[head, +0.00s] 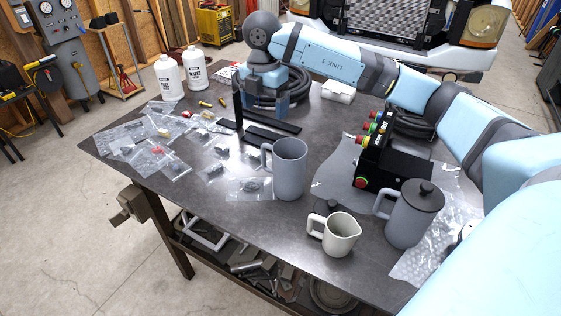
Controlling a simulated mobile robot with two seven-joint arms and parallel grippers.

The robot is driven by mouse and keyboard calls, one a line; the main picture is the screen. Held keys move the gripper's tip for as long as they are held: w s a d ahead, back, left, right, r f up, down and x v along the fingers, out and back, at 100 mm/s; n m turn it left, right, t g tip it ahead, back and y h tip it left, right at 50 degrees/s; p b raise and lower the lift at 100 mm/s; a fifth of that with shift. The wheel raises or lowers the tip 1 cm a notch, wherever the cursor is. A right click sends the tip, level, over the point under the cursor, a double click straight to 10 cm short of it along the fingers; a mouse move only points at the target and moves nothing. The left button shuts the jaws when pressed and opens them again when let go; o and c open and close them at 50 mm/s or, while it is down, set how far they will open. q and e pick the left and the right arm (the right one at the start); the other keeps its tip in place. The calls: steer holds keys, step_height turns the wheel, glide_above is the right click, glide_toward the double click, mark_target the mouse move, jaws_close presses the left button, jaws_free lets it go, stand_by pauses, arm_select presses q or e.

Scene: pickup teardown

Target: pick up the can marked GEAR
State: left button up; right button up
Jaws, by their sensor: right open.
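My left gripper is out of view.
A black cable coil (296,86) lies behind my right gripper. Plastic bags of small parts (150,145) cover the table's left side. A grey mug (290,170), a pale jug (341,235), a lidded grey pitcher (410,222) and a black button box (385,160) stand nearer.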

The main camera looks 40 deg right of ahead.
glide_above(269, 148)
steer(key=f, duration=0.7)
steer(key=shift+w+p, duration=0.25)
steer(key=shift+p, duration=0.1)
steer(key=shift+f, duration=0.4)
steer(key=shift+d+f, duration=0.1)
steer(key=shift+f, duration=0.4)
step_height(269, 148, down, 4)
steer(key=shift+d+f+p, duration=0.15)
steer(key=shift+f+p, duration=0.05)
steer(key=shift+p, duration=0.35)
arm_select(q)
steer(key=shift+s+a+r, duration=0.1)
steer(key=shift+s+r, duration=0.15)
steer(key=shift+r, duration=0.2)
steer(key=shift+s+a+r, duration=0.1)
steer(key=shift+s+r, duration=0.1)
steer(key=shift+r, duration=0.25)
arm_select(e)
steer(key=shift+c, duration=0.4)
steer(key=c, duration=1.1)
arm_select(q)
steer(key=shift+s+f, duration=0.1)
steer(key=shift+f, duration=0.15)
arm_select(e)
steer(key=shift+c, duration=1.2)
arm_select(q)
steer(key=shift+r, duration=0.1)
arm_select(e)
steer(key=shift+r, duration=0.25)
